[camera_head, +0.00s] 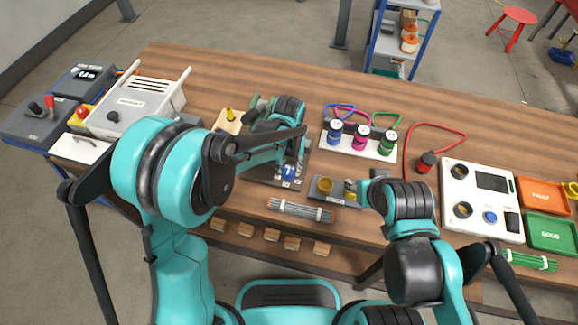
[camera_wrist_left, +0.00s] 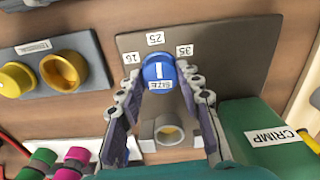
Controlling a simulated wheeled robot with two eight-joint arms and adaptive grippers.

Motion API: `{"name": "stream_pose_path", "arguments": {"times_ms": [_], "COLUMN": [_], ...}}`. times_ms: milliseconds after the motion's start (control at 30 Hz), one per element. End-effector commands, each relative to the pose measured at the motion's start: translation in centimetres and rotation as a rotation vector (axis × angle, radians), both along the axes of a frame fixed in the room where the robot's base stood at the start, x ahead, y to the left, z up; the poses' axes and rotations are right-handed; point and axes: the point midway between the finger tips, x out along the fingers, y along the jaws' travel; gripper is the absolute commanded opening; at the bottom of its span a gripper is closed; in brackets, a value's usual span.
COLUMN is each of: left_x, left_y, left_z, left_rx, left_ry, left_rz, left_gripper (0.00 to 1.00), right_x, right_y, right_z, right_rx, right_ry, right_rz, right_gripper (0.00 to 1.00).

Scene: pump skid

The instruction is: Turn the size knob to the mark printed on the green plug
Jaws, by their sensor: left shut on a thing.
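The blue size knob (camera_wrist_left: 158,70) sits on a grey-brown plate (camera_wrist_left: 215,52) with labels 16, 25 and 35 around it. Its white line points roughly at the 25 label (camera_wrist_left: 155,37). My left gripper (camera_wrist_left: 163,80) is shut on the knob, one finger on each side. In the head view, the knob (camera_head: 289,171) shows below my left wrist. The green plug (camera_head: 385,143) stands at the right end of a white rack, with a looped green cable; its printed mark is too small to read.
A green block marked CRIMP (camera_wrist_left: 262,140) is close beside my left gripper. A grey block with yellow cups (camera_head: 323,186) and a cable bundle (camera_head: 300,209) lie near the front edge. Blue (camera_head: 335,132) and magenta (camera_head: 361,138) plugs share the white rack (camera_head: 349,151). A white panel (camera_head: 480,215) stands right.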

Motion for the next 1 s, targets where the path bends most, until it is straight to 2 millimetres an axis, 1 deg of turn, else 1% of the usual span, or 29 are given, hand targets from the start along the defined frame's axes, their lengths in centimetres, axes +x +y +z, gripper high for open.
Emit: {"name": "stream_pose_path", "arguments": {"times_ms": [233, 633, 667, 700, 733, 1000], "left_x": [-0.01, -0.01, -0.01, -0.02, -0.01, -0.01], "left_y": [-0.01, -0.01, -0.01, -0.01, -0.01, -0.01], "left_z": [-0.03, -0.03, -0.03, -0.03, -0.03, 0.00], "left_rx": [0.000, 0.000, 0.000, 0.000, 0.000, 0.000], "left_ry": [0.000, 0.000, 0.000, 0.000, 0.000, 0.000], "left_rz": [0.048, 0.053, 0.053, 0.053, 0.053, 0.052], "left_gripper": [0.06, 0.06, 0.38, 0.48, 0.56, 0.56], "right_x": [0.00, 0.00, 0.00, 0.00, 0.00, -0.01], "right_y": [0.00, 0.00, 0.00, 0.00, 0.00, 0.00], "right_z": [0.00, 0.00, 0.00, 0.00, 0.00, 0.01], "right_rx": [0.000, 0.000, 0.000, 0.000, 0.000, 0.000], "right_ry": [0.000, 0.000, 0.000, 0.000, 0.000, 0.000], "right_rz": [0.000, 0.000, 0.000, 0.000, 0.000, 0.000], "right_gripper": [0.40, 0.40, 0.40, 0.40, 0.40, 0.40]}}
